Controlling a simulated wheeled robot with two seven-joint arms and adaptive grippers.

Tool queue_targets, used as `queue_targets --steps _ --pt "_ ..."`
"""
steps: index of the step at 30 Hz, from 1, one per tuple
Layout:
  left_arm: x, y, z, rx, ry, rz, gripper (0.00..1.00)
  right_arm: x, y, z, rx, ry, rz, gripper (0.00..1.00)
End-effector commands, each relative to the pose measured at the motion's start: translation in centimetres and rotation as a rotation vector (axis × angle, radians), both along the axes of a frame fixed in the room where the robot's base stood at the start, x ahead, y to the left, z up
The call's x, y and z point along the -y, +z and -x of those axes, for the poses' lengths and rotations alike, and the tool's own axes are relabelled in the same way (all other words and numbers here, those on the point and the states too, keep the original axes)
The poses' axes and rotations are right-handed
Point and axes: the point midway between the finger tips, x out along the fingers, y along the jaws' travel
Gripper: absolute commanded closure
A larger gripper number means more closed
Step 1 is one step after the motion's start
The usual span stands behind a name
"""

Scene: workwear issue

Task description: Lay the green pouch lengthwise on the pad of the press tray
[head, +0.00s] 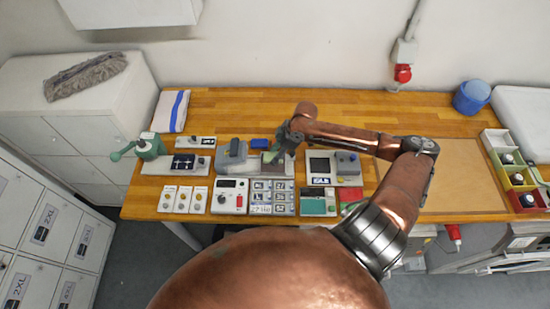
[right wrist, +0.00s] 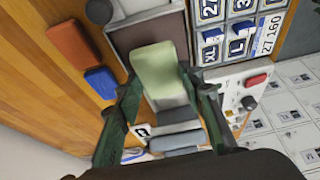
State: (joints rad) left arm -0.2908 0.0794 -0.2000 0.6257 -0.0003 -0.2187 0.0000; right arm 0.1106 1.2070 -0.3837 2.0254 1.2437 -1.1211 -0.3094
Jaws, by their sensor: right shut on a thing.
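The green pouch (right wrist: 158,70) is a pale green, flat oblong in the right wrist view; a small bit of it shows in the head view (head: 269,156). My right gripper (head: 281,148) is shut on it, with its fingers (right wrist: 168,92) on either side of its near end. The pouch lies over the brown pad (right wrist: 130,38) of the press tray, its long side running roughly along the pad. I cannot tell whether it touches the pad. The grey press (head: 232,153) stands just left of the pad in the head view. My left gripper is not in view.
A blue block (right wrist: 101,82) and an orange-brown block (right wrist: 75,45) lie on the wood beside the tray. A panel of size labels (head: 271,197) and a unit with a dark screen (head: 322,165) stand close by. A green clamp (head: 147,147) is at the left.

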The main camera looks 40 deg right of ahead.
Motion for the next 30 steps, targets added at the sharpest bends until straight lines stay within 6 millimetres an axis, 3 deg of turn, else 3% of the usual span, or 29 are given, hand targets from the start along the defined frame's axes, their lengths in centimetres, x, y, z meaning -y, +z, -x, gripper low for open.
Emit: queue_targets --steps 8,17,18,25,30 --pt "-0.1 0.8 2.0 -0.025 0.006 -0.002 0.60 0.2 -3.2 -0.3 -0.001 0.000 0.001 0.88" --pt "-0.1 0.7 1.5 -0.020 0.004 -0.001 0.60 0.2 -3.6 -0.2 -0.001 0.001 0.002 0.88" --pt "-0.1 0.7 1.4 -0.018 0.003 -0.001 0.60 0.2 -3.7 -0.2 -0.001 0.001 0.002 0.64" --pt "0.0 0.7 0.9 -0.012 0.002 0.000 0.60 0.2 -3.6 -0.2 0.000 0.001 0.002 0.48" --pt "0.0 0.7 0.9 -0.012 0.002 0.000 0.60 0.2 -3.6 -0.2 0.000 0.001 0.002 0.47"
